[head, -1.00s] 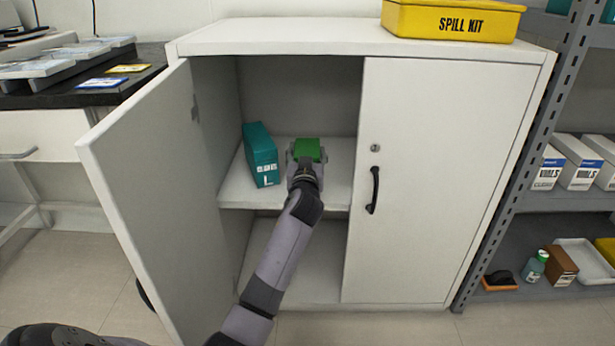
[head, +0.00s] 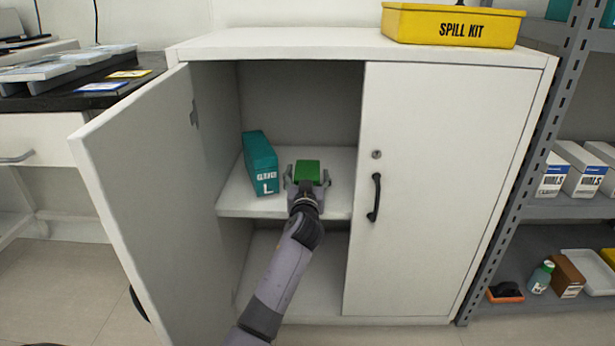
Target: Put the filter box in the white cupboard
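The white cupboard (head: 450,190) stands ahead with its left door (head: 150,190) swung open and its right door closed. A small box with a green top (head: 307,167), which I take to be the filter box, is on the middle shelf (head: 240,203). My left gripper (head: 307,178) reaches into the cupboard at the box's near side. Its fingers are spread, with gaps showing on both sides of the box. The gripper hides the box's lower front. My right gripper is not in view.
A teal box (head: 261,163) stands on the shelf just left of the green box. A yellow spill kit (head: 452,24) sits on the cupboard top. A grey rack (head: 530,160) with white boxes is at the right, a dark-topped bench (head: 60,98) at the left.

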